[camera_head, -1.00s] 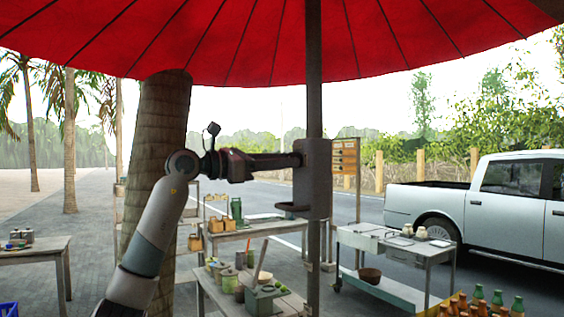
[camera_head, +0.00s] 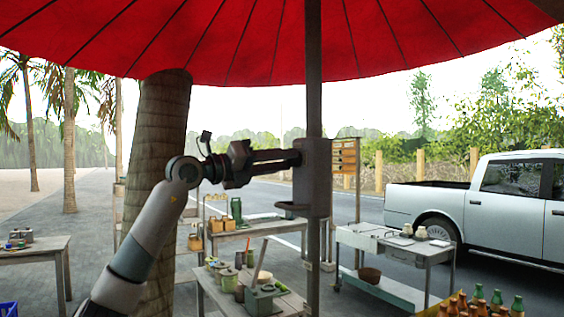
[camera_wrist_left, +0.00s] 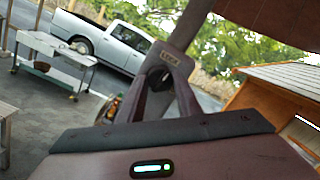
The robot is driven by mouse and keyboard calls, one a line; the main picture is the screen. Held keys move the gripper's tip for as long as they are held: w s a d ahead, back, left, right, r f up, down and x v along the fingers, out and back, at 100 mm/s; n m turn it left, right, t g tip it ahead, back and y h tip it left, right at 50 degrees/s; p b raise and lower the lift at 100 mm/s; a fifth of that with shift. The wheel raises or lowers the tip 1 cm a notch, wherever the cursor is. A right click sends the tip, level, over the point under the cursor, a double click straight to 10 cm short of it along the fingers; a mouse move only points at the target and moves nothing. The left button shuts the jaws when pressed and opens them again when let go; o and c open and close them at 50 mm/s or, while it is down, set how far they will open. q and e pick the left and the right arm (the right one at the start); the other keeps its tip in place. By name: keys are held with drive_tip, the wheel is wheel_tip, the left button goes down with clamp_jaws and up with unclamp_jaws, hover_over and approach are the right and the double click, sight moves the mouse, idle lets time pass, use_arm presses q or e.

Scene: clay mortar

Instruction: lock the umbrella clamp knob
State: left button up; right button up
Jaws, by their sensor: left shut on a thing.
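The grey umbrella clamp (camera_head: 316,178) is fixed around the upright pole (camera_head: 314,90) under the red canopy. My left gripper (camera_head: 296,157) reaches in from the left, its fingertips at the clamp's left side. It is shut on the small dark clamp knob (camera_wrist_left: 157,77), which the fingers mostly hide. In the left wrist view the gripper (camera_wrist_left: 160,85) shows its two fingers closing in on the knob. A label reading LOCK (camera_wrist_left: 198,57) shows on the clamp beside it. The knob's exact angle cannot be told. My right gripper is not in view.
A thick palm trunk (camera_head: 158,130) stands close behind my left arm. Low tables with pots (camera_head: 255,290) and a metal cart (camera_head: 395,245) stand below and beyond the pole. A white pickup (camera_head: 490,205) is parked at the right. Bottles stand at the bottom right.

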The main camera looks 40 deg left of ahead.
use_arm(q)
drive_tip(key=shift+n, duration=0.7)
drive_tip(key=o, duration=1)
drive_tip(key=shift+o, duration=0.2)
drive_tip(key=shift+s, duration=0.1)
